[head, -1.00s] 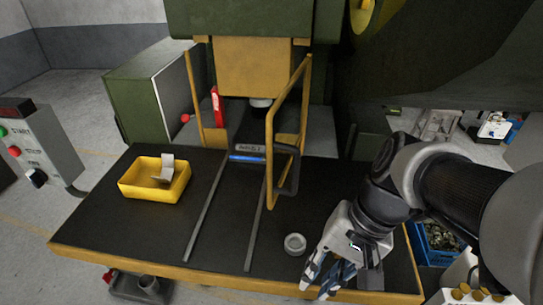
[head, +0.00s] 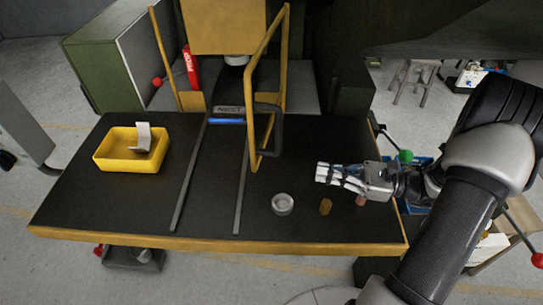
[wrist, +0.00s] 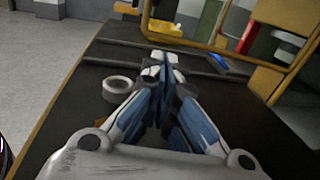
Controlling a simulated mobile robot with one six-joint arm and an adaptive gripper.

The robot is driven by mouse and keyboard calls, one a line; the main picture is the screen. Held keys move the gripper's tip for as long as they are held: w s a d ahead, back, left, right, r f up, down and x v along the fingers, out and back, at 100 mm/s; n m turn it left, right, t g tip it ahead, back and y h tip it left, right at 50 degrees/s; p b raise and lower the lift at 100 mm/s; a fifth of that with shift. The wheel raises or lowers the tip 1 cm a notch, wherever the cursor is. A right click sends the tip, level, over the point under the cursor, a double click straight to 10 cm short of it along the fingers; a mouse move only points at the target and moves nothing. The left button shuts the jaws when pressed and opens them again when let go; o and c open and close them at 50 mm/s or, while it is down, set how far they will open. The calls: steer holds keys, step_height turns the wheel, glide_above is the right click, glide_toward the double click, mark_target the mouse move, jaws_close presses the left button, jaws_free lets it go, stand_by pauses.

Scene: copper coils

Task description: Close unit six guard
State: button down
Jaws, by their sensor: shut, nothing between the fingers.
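The guard is a yellow frame (head: 262,88) with a dark grey handle (head: 276,130). It stands upright and swung out at the right side of the press opening, over the black table (head: 110,215), so the opening is uncovered from the front. In the wrist view a yellow frame part (wrist: 205,42) crosses the top, beyond my fingertips. My gripper (head: 318,172) is to the right of the guard and nearer the table front, low over the table and pointing left. Its fingers are together and empty, also in the wrist view (wrist: 160,62). It is apart from the guard and handle.
A yellow bin (head: 125,162) is at left. Two rails (head: 240,190) run forward from the blue-edged nest plate (head: 228,110). The table's front left is clear.

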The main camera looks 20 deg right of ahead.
mark_target(260, 162)
steer(key=b+x, duration=0.2)
steer(key=x, duration=1.1)
steer(key=shift+w+a+r+b, duration=0.1)
steer(key=shift+a+b, duration=0.2)
steer(key=shift+b, duration=0.05)
steer(key=shift+a, duration=0.1)
